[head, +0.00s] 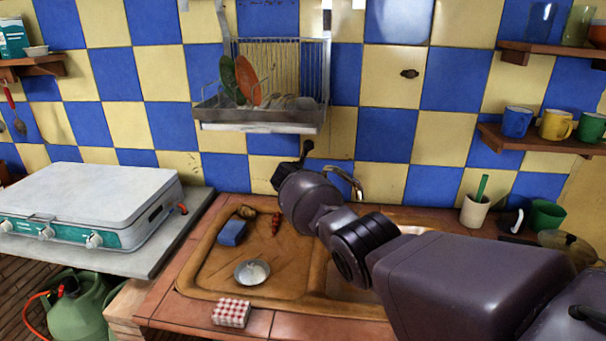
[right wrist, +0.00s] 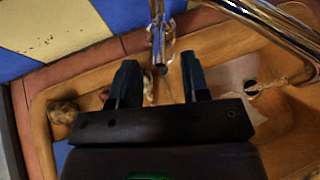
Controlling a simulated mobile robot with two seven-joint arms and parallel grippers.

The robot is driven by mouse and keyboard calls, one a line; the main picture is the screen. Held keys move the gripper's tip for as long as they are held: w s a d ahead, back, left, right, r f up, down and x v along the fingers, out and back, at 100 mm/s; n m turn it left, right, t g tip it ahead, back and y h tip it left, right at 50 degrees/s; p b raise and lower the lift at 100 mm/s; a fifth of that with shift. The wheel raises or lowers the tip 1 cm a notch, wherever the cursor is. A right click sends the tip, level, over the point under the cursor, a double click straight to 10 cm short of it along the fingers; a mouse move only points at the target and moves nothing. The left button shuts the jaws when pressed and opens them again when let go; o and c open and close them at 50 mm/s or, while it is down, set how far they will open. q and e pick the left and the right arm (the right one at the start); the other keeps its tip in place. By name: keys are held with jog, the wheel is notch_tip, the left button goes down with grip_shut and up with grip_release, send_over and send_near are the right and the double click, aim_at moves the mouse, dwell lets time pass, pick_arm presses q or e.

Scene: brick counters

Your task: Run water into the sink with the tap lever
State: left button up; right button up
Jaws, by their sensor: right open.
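The brown sink (head: 205,272) is set in the tiled counter, with its basin partly hidden behind my right arm. The tap's chrome spout (head: 345,180) curves out just right of my right wrist. In the right wrist view the chrome tap (right wrist: 157,35) stands at the top, and its spout (right wrist: 275,30) runs to the upper right. My right gripper (right wrist: 160,64) is open, its two dark fingers apart, with the tap's lower end between or just beyond the tips. I cannot tell whether they touch. The lever is not clearly distinguishable, and no running water shows. My left gripper is out of view.
A dish rack (head: 262,127) hangs above the tap.

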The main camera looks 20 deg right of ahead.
jog(key=p+v, duration=0.3)
jog(key=v, duration=0.4)
jog(key=shift+s+a+f, duration=0.1)
jog(key=shift+f, duration=0.05)
dwell(0.6)
